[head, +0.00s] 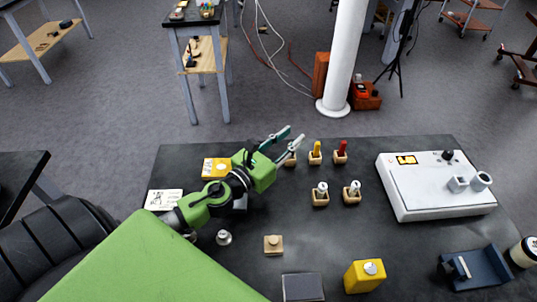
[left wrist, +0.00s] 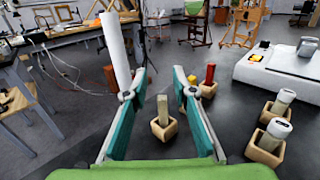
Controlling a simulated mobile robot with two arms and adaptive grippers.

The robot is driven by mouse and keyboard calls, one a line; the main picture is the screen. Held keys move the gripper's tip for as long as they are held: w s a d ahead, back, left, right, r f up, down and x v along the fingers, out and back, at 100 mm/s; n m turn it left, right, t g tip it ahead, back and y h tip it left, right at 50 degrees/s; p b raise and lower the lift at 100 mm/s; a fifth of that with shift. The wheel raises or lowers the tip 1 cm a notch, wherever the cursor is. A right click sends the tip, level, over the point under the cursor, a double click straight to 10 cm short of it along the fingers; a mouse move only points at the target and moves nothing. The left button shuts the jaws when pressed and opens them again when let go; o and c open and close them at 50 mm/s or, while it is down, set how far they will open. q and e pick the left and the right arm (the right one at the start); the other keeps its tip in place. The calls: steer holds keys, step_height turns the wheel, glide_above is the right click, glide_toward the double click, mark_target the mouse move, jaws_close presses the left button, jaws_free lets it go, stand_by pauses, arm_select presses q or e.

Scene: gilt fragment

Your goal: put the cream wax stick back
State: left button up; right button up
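A cream wax stick (left wrist: 162,108) stands upright in a small wooden holder (left wrist: 162,132) in the left wrist view, between my left gripper's two teal fingers (left wrist: 161,78). The fingers are spread wide and do not touch it. In the head view my left gripper (head: 293,138) is open over the back middle of the table, in front of this holder (head: 290,161), and it hides the stick there. A yellow stick (head: 317,148) and a red stick (head: 342,146) stand in holders just to the right. My right gripper is not in view.
Two pale grey-topped pieces (head: 321,188) (head: 353,188) stand in holders nearer the front. A white device (head: 430,185) fills the table's right side. A yellow block (head: 365,275), a wooden block (head: 273,245) and a small metal knob (head: 224,238) are in front.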

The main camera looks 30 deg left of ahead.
arm_select(q)
steer(key=s+b, duration=0.1)
steer(key=s, duration=0.2)
steer(key=s+b, duration=0.1)
steer(key=s, duration=0.2)
steer(key=s+a+b, duration=0.1)
steer(key=s, duration=0.2)
steer(key=shift+s+a+f, duration=0.1)
steer(key=shift+s+f, duration=0.05)
steer(key=shift+f, duration=0.25)
steer(key=shift+s+a+r+b, duration=0.1)
steer(key=shift+s+r+b, duration=0.1)
steer(key=shift+s, duration=0.25)
steer(key=shift+s+a+r+b, duration=0.1)
steer(key=shift+s+b, duration=0.1)
steer(key=shift+s, duration=0.25)
